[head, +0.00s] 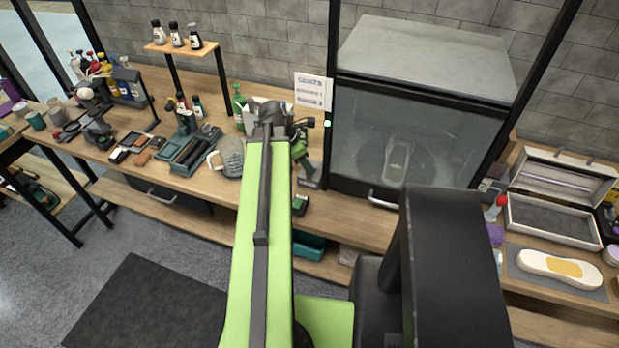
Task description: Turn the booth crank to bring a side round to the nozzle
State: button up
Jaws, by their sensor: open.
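The booth (425,55) stands on the bench right of centre, with a grey top and a clear front panel. A pale shoe (397,160) shows dimly through the panel. A silver bar handle (385,201) is at the booth's lower front edge. A small green light (327,123) shows at the booth's left post. I cannot clearly make out the crank or the nozzle. My green arm reaches up the middle to my gripper (272,118), which is open and small in view, left of the booth. Its fingers are hard to make out against the items behind.
A green and black tool (303,160) stands between my arm and the booth. A clear jug (230,157), brushes and bottles crowd the bench to the left. An open case (555,215) and a white shoe-shaped piece (553,267) lie at the right.

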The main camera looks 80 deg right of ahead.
jog(key=b+x, duration=0.2)
jog(key=x, duration=0.1)
jog(key=shift+s+d+f, duration=0.1)
jog(key=shift+f, duration=0.2)
jog(key=shift+c, duration=0.2)
